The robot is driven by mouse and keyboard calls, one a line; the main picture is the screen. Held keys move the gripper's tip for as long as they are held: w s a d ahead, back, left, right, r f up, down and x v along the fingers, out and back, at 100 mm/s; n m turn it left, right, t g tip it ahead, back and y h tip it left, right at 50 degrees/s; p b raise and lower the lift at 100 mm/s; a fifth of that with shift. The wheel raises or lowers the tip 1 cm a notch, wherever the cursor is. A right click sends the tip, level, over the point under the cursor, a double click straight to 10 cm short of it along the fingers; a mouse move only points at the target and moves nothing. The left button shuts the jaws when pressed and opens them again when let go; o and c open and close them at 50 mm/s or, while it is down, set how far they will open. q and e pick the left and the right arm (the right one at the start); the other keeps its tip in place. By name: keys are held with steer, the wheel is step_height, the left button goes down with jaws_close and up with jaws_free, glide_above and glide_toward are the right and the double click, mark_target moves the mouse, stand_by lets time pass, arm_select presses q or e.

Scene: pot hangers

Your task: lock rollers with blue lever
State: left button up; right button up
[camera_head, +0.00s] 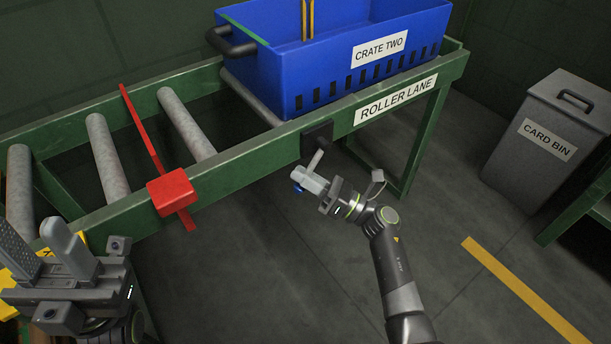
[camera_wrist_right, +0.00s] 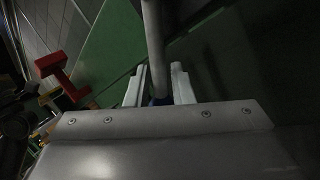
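The lever (camera_head: 317,160) is a grey rod that hangs from a black block on the front rail of the roller lane, with a blue end low on it. My right gripper (camera_head: 305,182) is at this lower end. My left gripper (camera_head: 32,230) is open and empty at the lower left, apart from the lane. The rollers (camera_head: 108,155) are grey cylinders across the green frame.
A blue crate (camera_head: 284,75) labelled CRATE TWO sits on the lane's right part. A red bar with a red block (camera_head: 172,190) crosses the lane left of the lever; the block also shows in the wrist view (camera_wrist_right: 50,63). A grey card bin (camera_head: 505,140) stands right.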

steer(key=shift+o, duration=0.7)
steer(key=p+v, duration=0.1)
steer(key=v, duration=1.6)
steer(key=shift+d, duration=0.25)
